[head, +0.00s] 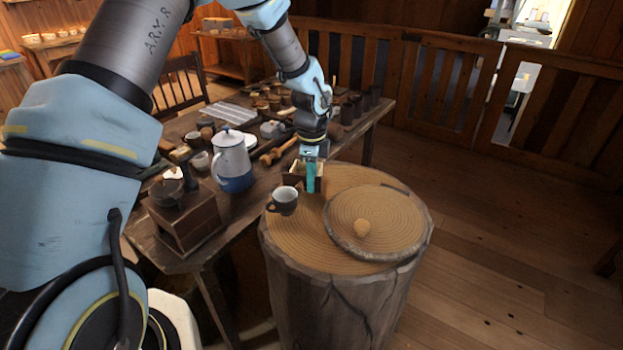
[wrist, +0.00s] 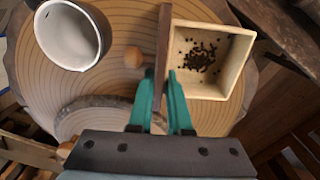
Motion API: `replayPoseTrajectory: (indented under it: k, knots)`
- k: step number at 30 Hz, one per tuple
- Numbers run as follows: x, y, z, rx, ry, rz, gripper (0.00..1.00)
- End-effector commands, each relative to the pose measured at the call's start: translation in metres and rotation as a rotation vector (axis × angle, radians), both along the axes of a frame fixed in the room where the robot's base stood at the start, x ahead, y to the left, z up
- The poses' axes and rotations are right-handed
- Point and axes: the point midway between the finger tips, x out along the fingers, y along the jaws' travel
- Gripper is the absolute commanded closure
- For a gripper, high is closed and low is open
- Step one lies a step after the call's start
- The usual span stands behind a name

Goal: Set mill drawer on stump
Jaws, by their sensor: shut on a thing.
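The mill drawer (head: 291,179) is a small, pale open wooden box with a dark front panel and a round knob. In the wrist view the drawer (wrist: 226,52) is upright with dark bits on its floor. My gripper (head: 313,178) is shut on the dark front panel, with a teal finger on each side of it in the wrist view (wrist: 161,88). The drawer is over the back left part of the stump (head: 299,239). I cannot tell whether its bottom touches the stump top. The fingers hide part of the drawer in the head view.
A dark cup (head: 284,201) stands on the stump, left of the drawer. A round bark-edged slab (head: 385,212) with a knob covers the stump's right part. A crowded table (head: 232,252) behind left holds the mill body (head: 186,224) and a blue-white pot (head: 232,162).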

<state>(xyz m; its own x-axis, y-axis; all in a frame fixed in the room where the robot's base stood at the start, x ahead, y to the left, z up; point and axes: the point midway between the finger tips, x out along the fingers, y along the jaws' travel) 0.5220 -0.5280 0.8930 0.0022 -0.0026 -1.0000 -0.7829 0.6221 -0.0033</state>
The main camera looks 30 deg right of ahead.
Motion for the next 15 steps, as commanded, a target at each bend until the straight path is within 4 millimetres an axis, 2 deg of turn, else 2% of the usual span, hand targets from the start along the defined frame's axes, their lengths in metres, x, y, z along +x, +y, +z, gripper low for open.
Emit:
replayPoseTrajectory:
  k: [11,12,15]
  knots:
    - [0.0005,0.0002,-0.0079,0.000,-0.001,0.000,1.00]
    - [0.0005,0.0002,-0.0084,0.000,-0.001,0.000,0.82]
    - [0.0006,0.0002,-0.0075,0.000,-0.001,0.000,0.71]
